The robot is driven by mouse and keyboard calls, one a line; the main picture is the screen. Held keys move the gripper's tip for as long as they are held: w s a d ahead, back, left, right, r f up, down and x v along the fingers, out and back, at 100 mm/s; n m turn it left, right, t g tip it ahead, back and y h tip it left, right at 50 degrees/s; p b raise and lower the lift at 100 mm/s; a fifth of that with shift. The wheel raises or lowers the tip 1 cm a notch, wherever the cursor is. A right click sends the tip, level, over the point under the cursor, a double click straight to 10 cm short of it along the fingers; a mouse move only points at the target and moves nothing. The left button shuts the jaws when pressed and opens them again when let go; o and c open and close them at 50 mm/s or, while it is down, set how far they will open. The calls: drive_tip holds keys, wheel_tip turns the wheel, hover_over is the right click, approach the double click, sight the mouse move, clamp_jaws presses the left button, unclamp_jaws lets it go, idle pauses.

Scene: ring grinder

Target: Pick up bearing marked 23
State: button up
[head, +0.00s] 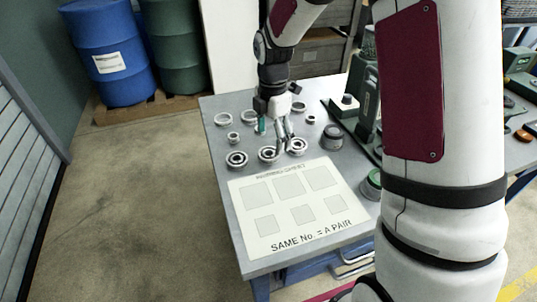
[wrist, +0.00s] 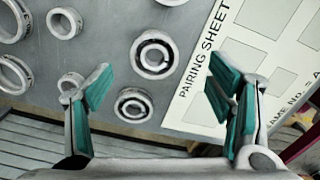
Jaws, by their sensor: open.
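Several steel bearings and rings lie on the grey table; I cannot read the number 23 on any. In the head view three bearings lie along the sheet's far edge: a left one (head: 237,159), a middle one (head: 267,154) and a right one (head: 297,146). My gripper (head: 283,142) hangs over this row, near the middle and right ones, partly hiding them. In the wrist view my gripper (wrist: 160,88) is open and empty. A larger bearing (wrist: 155,54) lies just beyond its fingertips, and a smaller one (wrist: 133,104) appears between the fingers.
The white pairing sheet (head: 262,238) with empty grey squares covers the near tabletop. Loose rings (head: 223,118) lie at the back left. A dark round part (head: 333,136) and a green machine (head: 368,100) stand to the right. Blue and green drums stand behind on the floor.

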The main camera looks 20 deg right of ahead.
sight(269, 150)
drive_tip(key=shift+w+a+f, duration=0.1)
drive_tip(key=shift+a+f, duration=0.05)
drive_tip(key=shift+f, duration=0.8)
drive_tip(key=shift+w+a+f, duration=0.1)
drive_tip(key=shift+f, duration=0.9)
drive_tip(key=shift+w+a+f, duration=0.1)
drive_tip(key=shift+a+f, duration=0.05)
drive_tip(key=shift+f, duration=0.8)
drive_tip(key=shift+c, duration=0.4)
drive_tip(key=c, duration=1.4)
